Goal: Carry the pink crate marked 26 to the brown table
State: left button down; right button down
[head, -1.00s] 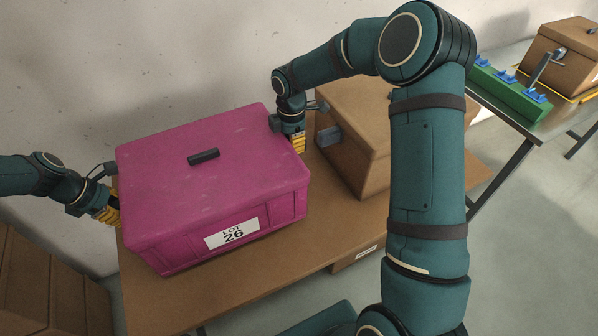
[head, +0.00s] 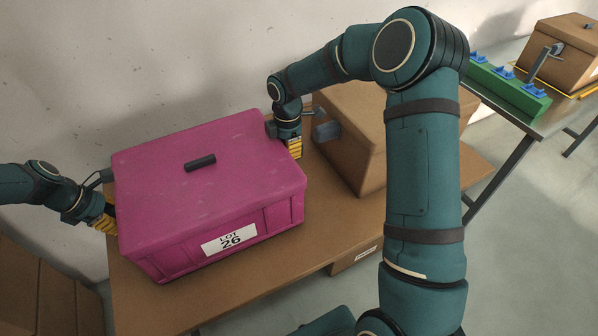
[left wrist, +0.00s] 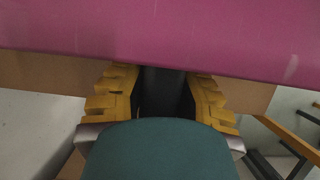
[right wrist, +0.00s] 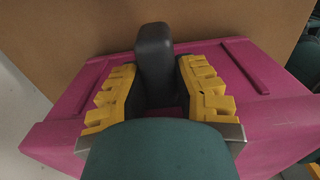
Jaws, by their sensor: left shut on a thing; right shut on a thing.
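The pink crate (head: 215,155) has a closed lid with a black handle on top and a white label reading LOT 26 on its front. It is over the left part of the brown table (head: 330,240); I cannot tell whether its bottom touches the top. My left gripper (head: 107,218) is shut on the black handle at the crate's left end, between the yellow fingers in the left wrist view (left wrist: 165,90). My right gripper (head: 293,147) is shut on the handle at the right end, seen in the right wrist view (right wrist: 154,60).
A brown crate (head: 345,155) with a grey side handle stands on the table close to the right of the pink crate. Brown boxes (head: 45,285) are at the lower left. Another table at the upper right bears a green rack (head: 510,92) and a brown crate (head: 560,55).

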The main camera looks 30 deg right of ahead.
pick_arm(q)
jog(key=shift+f+b, duration=0.55)
jog(key=shift+f, duration=0.1)
pick_arm(e)
jog(key=shift+f, duration=0.65)
pick_arm(q)
jog(key=c, duration=0.9)
grip_release()
jog(key=shift+r, duration=0.1)
pick_arm(e)
jog(key=c, duration=0.9)
grip_release()
jog(key=shift+r, duration=0.1)
pick_arm(q)
jog(key=shift+o, duration=0.2)
pick_arm(e)
jog(key=shift+o, duration=0.2)
pick_arm(q)
jog(key=shift+r, duration=0.1)
pick_arm(e)
jog(key=shift+r, duration=0.1)
pick_arm(q)
jog(key=v, duration=1.1)
jog(key=shift+a+r, duration=0.25)
jog(key=shift+r, duration=0.1)
pick_arm(e)
notch_tip(320, 180, up, 12)
